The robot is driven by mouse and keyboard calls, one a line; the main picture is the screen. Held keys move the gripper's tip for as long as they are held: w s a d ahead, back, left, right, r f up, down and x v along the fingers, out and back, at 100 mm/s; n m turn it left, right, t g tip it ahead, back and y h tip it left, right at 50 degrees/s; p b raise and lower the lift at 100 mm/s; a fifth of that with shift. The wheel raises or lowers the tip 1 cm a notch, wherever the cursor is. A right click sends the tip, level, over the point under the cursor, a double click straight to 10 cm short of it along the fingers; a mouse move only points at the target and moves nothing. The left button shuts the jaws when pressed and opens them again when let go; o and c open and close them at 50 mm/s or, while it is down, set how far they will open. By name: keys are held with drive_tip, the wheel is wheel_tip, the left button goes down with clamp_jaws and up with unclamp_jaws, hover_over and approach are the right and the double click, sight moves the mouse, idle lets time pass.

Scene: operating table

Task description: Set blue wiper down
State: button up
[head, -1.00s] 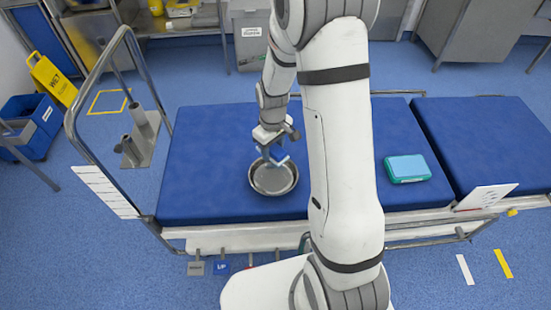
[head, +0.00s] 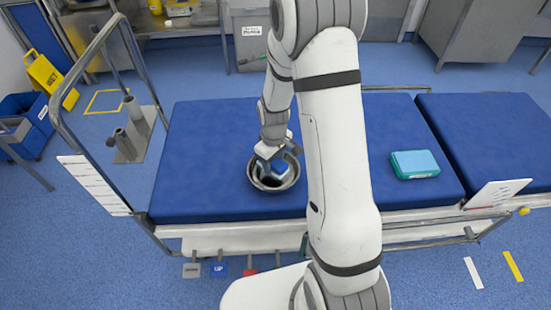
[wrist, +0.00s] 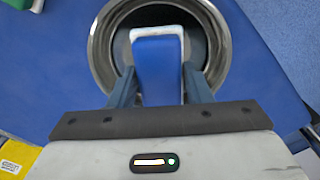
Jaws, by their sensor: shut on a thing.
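The blue wiper (wrist: 158,72), a blue block with a white edge, is between the two fingers of my gripper (wrist: 162,92) in the wrist view. My gripper (head: 270,166) is shut on it and points down at the round metal bowl (head: 255,180) on the blue table. The wiper is over or inside the bowl's opening; I cannot tell whether it touches the bottom. In the wrist view the bowl's rim (wrist: 98,48) surrounds the wiper's far part.
A teal box with a light blue top (head: 414,164) lies on the blue operating table (head: 205,135) to the right of my arm. A metal rail (head: 62,110) stands at the table's left end. The table left of the bowl is clear.

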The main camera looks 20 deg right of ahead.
sight(274, 161)
drive_tip(key=shift+f+b, duration=0.6)
drive_tip(key=shift+f, duration=0.75)
drive_tip(key=o, duration=1.1)
drive_tip(key=shift+r, duration=0.15)
wheel_tip(274, 161, up, 7)
drive_tip(key=p, duration=0.5)
